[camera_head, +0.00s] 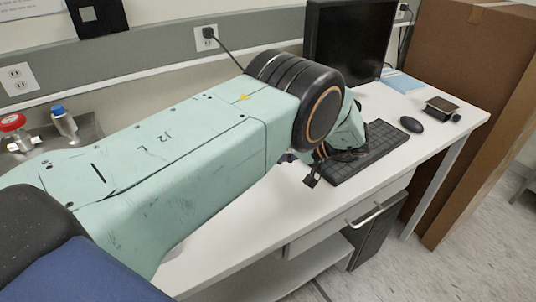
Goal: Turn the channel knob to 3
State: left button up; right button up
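My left arm reaches in from the left across the desk. Its gripper (320,172) is low over the desk, near the left end of the keyboard. The wrist hides most of it; only small dark parts show, so I cannot tell whether it is open or shut. A small dark box (441,106) lies at the right end of the desk, with a small round black part (457,118) at its right that may be a knob. I see no channel numbers or markings. The gripper is well left of the box. My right gripper is not in view.
A black keyboard (374,152) and a mouse (411,124) lie between the gripper and the box. A black monitor (348,40) stands behind. A tall cardboard box (470,55) stands right of the desk. The white desk front (235,225) is bare.

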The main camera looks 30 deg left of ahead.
pick_arm(q)
jog(key=v, duration=1.1)
jog(key=shift+r, duration=0.15)
